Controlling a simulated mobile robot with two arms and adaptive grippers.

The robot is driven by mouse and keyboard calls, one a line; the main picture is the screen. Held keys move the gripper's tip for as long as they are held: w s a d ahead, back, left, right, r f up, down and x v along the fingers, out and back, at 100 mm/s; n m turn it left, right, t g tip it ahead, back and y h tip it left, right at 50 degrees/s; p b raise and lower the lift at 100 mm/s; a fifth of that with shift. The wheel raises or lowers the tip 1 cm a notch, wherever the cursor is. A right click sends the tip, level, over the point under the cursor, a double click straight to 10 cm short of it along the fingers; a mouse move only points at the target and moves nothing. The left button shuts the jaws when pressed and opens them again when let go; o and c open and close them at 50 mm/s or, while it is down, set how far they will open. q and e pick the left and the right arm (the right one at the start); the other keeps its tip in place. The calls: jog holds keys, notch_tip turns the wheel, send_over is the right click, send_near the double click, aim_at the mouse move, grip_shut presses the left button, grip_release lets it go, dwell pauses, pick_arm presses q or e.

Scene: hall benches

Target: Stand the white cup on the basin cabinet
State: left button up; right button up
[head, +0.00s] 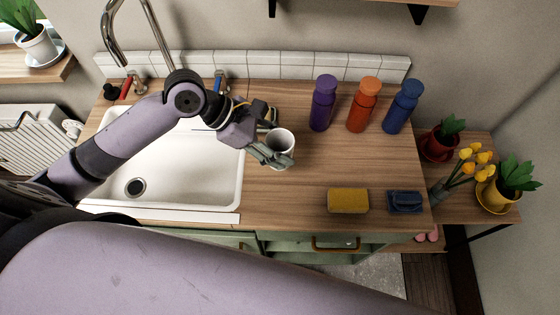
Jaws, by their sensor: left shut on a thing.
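The white cup (281,146) is upright, its open rim facing up, just right of the sink. My left gripper (268,140) comes from the left and is shut on the cup, its fingers at the cup's left and near side. The basin cabinet (286,194) has a wooden top and green front. The cup shows over its bare top; whether its base touches the wood I cannot tell. My right gripper is not in view.
The white sink (215,185) lies left of the cup. Purple (323,103), orange (363,105) and blue (400,107) bottles stand at the back right. A yellow sponge (348,201) and blue brush (405,202) lie near the front edge. The wood between is clear.

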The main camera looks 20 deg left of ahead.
pick_arm(q)
notch_tip(320, 180, down, 8)
jog(key=shift+r, duration=0.1)
dwell(0.4)
jog(key=o, duration=1.2)
jog(key=shift+b+v, duration=0.35)
jog(key=shift+v, duration=5.7)
